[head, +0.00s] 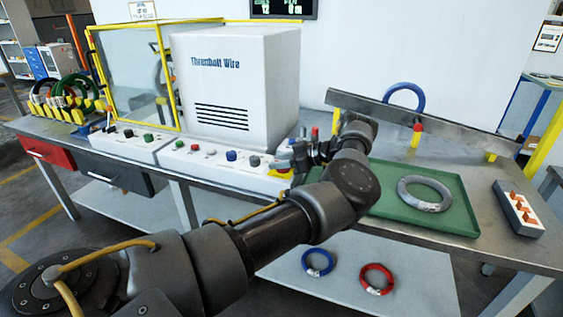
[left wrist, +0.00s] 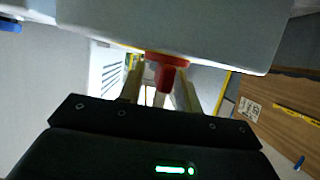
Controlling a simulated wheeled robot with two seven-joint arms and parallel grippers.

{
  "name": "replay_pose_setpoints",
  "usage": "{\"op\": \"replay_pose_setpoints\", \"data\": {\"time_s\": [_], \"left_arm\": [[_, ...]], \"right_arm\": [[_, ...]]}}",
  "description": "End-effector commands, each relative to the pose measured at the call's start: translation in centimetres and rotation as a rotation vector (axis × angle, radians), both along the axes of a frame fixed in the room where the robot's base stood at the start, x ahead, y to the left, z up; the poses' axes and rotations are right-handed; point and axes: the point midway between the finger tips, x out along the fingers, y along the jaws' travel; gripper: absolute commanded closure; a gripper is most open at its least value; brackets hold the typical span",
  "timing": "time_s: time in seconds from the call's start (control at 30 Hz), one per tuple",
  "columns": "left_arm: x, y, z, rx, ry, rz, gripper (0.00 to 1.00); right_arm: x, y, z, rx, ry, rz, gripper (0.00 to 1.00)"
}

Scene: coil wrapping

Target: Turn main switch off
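The main switch appears as a red handle (left wrist: 165,72) under the pale panel edge in the left wrist view. In the head view a small red-and-yellow part (head: 281,173) shows at the right end of the white control panel (head: 215,158), partly hidden by my gripper. My left gripper (head: 298,157) is at that panel end. In the left wrist view its two fingers (left wrist: 160,92) stand apart on either side of the red handle, with a gap visible at least on the left. Contact on the right side is unclear. My right gripper is not in view.
A white wire machine (head: 238,85) stands behind the panel. A green tray (head: 455,212) with a grey coil (head: 424,193) lies to the right, near a white box with orange switches (head: 519,210). A metal rail (head: 460,126) runs behind. Blue and red coils lie on the lower shelf.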

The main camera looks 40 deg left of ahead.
Motion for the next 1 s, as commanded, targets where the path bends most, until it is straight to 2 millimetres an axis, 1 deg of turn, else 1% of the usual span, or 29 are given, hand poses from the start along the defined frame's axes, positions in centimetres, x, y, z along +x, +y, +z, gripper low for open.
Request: {"op": "replay_pose_setpoints", "data": {"time_s": [0.27, 0.37, 0.43, 0.5, 0.8, 1.0], "left_arm": [[0.1, -0.2, 0.0, -0.001, 0.000, -0.002, 0.66], [0.2, -0.5, 0.1, -0.003, -0.001, -0.001, 0.66], [0.4, -1.1, 0.2, -0.005, 0.000, -0.001, 0.66], [0.7, -1.8, 0.6, -0.005, -0.002, -0.002, 0.66], [2.0, -5.3, 2.2, -0.005, -0.004, -0.004, 0.66], [2.7, -7.4, 3.2, -0.003, -0.002, -0.002, 0.66]], "right_arm": [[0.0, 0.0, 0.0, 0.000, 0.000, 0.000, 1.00], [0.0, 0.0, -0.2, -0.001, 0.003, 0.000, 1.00], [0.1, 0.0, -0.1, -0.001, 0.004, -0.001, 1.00], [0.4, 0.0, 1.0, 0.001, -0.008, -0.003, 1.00], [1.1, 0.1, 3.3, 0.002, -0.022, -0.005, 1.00], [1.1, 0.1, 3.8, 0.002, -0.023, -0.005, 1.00]]}}
